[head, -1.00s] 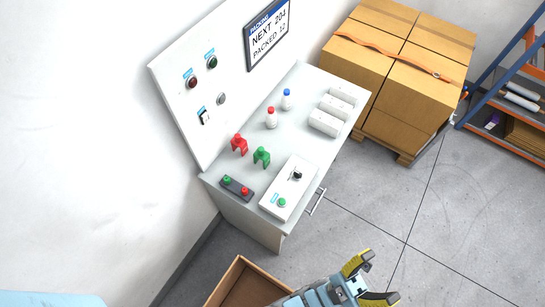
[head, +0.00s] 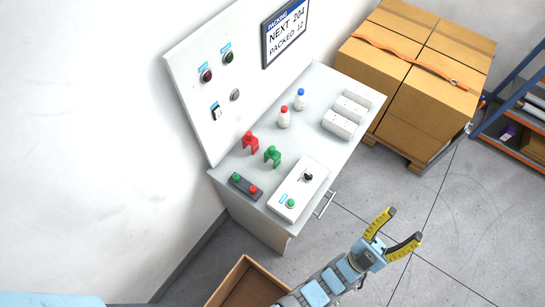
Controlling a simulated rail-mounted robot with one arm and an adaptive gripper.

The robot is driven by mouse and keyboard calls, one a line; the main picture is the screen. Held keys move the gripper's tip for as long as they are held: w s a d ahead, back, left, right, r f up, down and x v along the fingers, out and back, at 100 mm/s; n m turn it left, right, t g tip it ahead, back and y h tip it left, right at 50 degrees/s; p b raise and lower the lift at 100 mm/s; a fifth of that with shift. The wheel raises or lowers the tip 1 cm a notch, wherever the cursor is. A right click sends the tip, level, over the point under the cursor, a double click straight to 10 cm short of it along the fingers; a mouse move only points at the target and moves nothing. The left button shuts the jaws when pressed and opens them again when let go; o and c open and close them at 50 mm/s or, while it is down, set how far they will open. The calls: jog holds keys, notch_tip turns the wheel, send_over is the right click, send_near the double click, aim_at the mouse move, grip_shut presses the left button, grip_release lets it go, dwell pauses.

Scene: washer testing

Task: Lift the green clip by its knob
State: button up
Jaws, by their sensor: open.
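The green clip (head: 272,157) stands upright on the light grey bench top, with a small knob on top and two legs below. A similar red clip (head: 250,143) stands just behind it to the left. My gripper (head: 405,224) is open and empty at the lower right, over the floor in front of the bench. It is well apart from the green clip, to its right and lower in the picture. Nothing hides the clip.
On the bench (head: 240,170) are a dark box with green and red buttons (head: 246,187), a white control box (head: 299,188), red-capped (head: 284,118) and blue-capped (head: 300,100) bottles, and white blocks (head: 341,125). An open carton (head: 243,285) stands below; stacked cartons (head: 415,65) stand behind right.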

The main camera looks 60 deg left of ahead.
jog(key=w+a+f+g+y+b, duration=0.25)
jog(key=w+a+f+g, duration=0.35)
jog(key=w+a, duration=0.5)
jog(key=w+a+f+m+g+h+b, duration=0.1)
jog(key=w+a+f+g+b, duration=0.15)
jog(key=w+a+f, duration=0.4)
jog(key=w+a+f+m+g+b, duration=0.15)
jog(key=a+f+g, duration=0.25)
jog(key=a, duration=0.6)
jog(key=w+a+f+m+g+h+b, duration=0.15)
jog(key=w+a+f+g, duration=0.3)
jog(key=a, duration=0.45)
jog(key=s+a+f+m+g+h+b, duration=0.1)
jog(key=s+a+f+m+g+b, duration=0.15)
jog(key=a, duration=0.25)
jog(key=m+g+h+b, duration=0.5)
jog(key=g+h+b, duration=0.1)
jog(key=g, duration=0.3)
send_near(273, 148)
notch_tip(273, 148, down, 13)
jog(key=shift+a+r, duration=0.1)
jog(key=shift+a, duration=0.05)
grip_shut()
